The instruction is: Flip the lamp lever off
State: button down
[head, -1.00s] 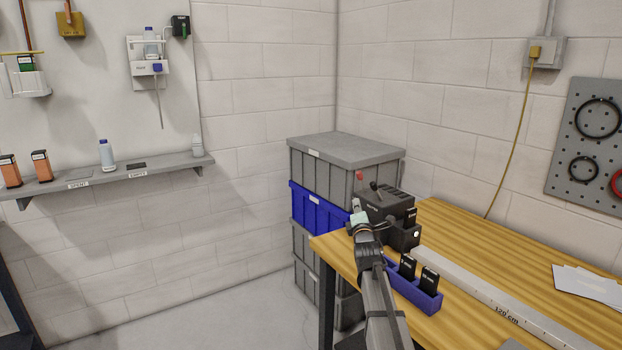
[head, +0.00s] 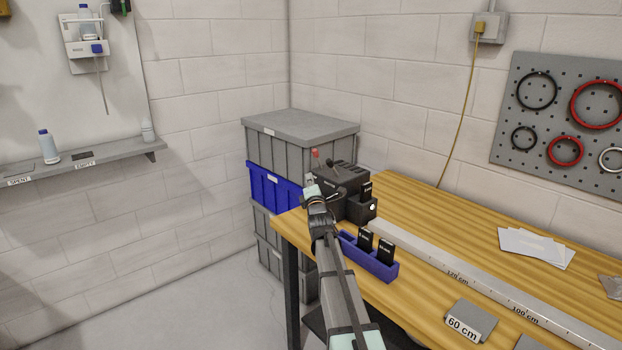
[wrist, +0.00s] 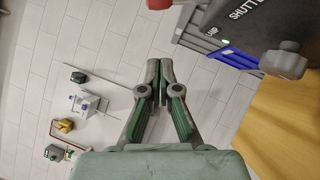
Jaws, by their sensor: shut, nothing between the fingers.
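The dark lamp box (head: 353,207) stands at the far-left end of the wooden bench. A red-tipped lever (head: 315,153) and a dark lever (head: 331,164) rise from its top. In the wrist view the red tip (wrist: 194,8) is at the top edge, near a "LAMP" label and a small green light (wrist: 227,43). My gripper (wrist: 160,72) is shut and empty, apart from the red tip. In the head view my gripper (head: 311,187) is at the box's left side; its fingertips are hard to make out.
A blue holder (head: 370,262) with black cards stands on the bench (head: 420,215) in front of the box. A long metal rail (head: 470,285) runs along the bench. Stacked grey and blue crates (head: 300,135) stand behind the box. The floor at left is clear.

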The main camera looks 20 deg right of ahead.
aim_at(318, 159)
jog(key=w+d+r+p, duration=0.3)
jog(key=w+d+p, duration=0.1)
jog(key=w, duration=0.5)
jog(key=shift+d, duration=0.55)
jog(key=shift+b, duration=0.35)
